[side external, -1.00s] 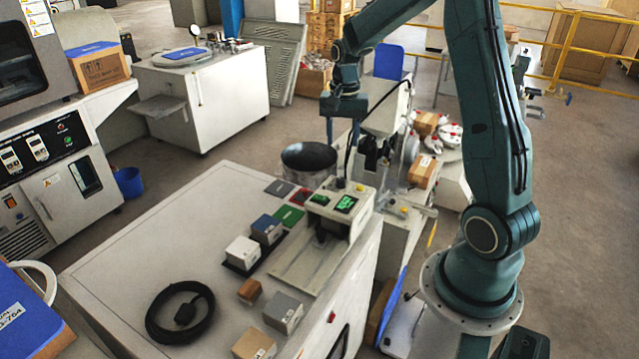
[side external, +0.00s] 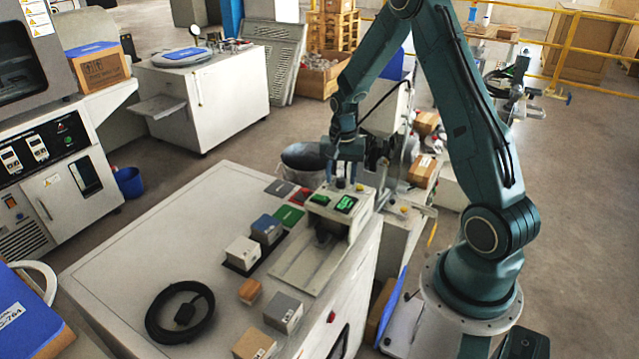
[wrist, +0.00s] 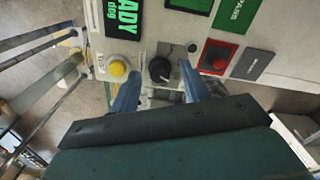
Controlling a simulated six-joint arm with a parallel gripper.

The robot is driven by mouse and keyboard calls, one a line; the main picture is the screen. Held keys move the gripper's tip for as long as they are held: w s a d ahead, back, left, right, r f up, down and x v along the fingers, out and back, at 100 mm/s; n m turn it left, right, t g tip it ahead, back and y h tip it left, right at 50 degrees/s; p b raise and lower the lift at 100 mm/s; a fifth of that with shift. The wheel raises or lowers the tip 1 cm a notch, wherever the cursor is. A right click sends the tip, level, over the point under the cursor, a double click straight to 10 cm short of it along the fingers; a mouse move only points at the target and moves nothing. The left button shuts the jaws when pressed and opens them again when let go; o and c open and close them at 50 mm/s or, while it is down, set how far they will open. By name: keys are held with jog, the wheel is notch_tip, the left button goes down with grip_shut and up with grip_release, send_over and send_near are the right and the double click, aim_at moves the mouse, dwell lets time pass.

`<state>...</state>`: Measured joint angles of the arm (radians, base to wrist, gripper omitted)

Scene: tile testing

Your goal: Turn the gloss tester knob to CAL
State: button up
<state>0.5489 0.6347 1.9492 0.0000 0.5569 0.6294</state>
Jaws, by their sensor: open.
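The gloss tester (side external: 352,222) is a pale box with green lit displays, standing on the near cabinet's right side. In the wrist view its black knob (wrist: 159,69) sits on the panel, with a small pale mark on it. My gripper (side external: 342,184) is low over the back of the tester's top. In the wrist view my gripper (wrist: 160,72) is open, its two blue fingers at either side of the knob, with a visible gap at each side. Whether the tips reach knob height is unclear. A CAL label cannot be read.
The tester's display (wrist: 123,17) reads "READY". Several small boxes and a black cable coil (side external: 180,311) lie on the cabinet top. A dark bucket (side external: 304,160) stands behind.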

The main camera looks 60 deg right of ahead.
jog(key=c, duration=1)
jog(key=shift+n, duration=0.3)
jog(key=n, duration=1.3)
jog(key=shift+n, duration=2.3)
